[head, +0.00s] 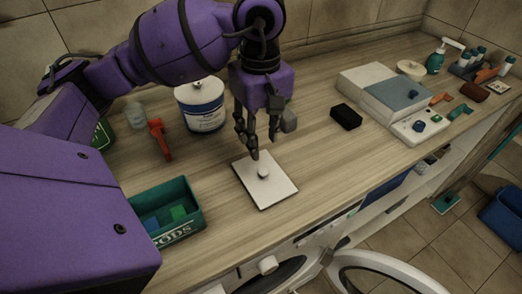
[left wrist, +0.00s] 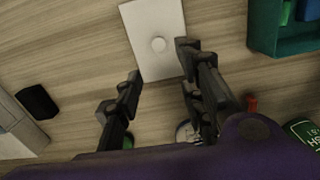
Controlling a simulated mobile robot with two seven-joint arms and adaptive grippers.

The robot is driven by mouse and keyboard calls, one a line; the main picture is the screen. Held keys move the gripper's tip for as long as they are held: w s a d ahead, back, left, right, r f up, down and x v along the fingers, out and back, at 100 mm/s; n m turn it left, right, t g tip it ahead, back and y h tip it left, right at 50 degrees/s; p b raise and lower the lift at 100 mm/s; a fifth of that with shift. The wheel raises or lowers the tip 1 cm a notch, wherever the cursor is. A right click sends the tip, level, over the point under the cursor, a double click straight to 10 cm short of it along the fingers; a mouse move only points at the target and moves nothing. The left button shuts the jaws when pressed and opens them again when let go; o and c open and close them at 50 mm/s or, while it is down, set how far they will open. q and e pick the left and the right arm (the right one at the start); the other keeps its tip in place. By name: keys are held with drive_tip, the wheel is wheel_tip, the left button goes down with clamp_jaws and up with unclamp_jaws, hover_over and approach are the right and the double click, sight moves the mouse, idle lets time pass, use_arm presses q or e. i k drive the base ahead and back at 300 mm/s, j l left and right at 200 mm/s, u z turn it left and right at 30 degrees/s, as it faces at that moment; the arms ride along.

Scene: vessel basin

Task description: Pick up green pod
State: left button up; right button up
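The green pod (head: 178,212) lies in the teal box marked PODS (head: 178,238), beside a blue pod (head: 151,224). In the left wrist view the teal box (left wrist: 285,46) is at the upper right, with the green pod (left wrist: 286,11) partly cut off by the frame edge. My left gripper (head: 262,143) points down over the far edge of a white square plate, to the right of and beyond the box. In the left wrist view its fingers (left wrist: 159,62) are spread with nothing between them. My right gripper is not in view.
The white plate (head: 252,189) carries a small round white piece (head: 263,173). A white-and-blue tub (head: 203,112), an orange-red item (head: 159,138) and a black block (head: 346,117) stand around. An open round washer door (head: 372,256) is below the counter's front edge.

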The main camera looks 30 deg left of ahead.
sight(177, 212)
drive_tip(key=k+l, duration=0.65)
drive_tip(key=k, duration=0.25)
